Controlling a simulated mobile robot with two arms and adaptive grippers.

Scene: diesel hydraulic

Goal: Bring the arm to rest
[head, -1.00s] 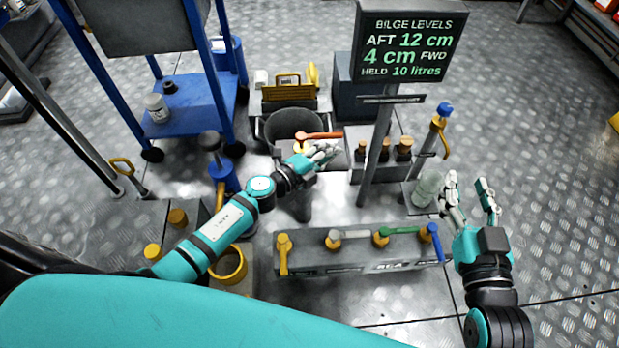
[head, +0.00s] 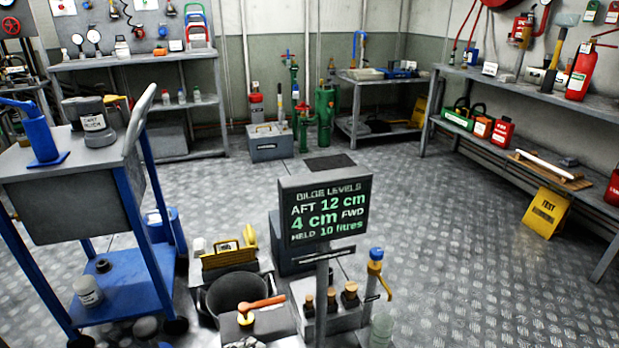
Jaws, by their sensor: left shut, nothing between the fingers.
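Only the pale fingertips of my left gripper (head: 244,342) show, at the bottom edge of the head view. They are shut with nothing between them, just in front of the grey block with the orange-handled tool (head: 262,303) on it. The rest of my left arm is below the picture. My right gripper and arm are out of view.
A bilge level sign (head: 325,207) reads AFT 12 cm, FWD 4 cm, held 10 litres. Beside it are a dark bucket (head: 212,308) and several small bottles. A blue trolley (head: 125,300) stands left. Workbenches line the walls; the middle floor is clear.

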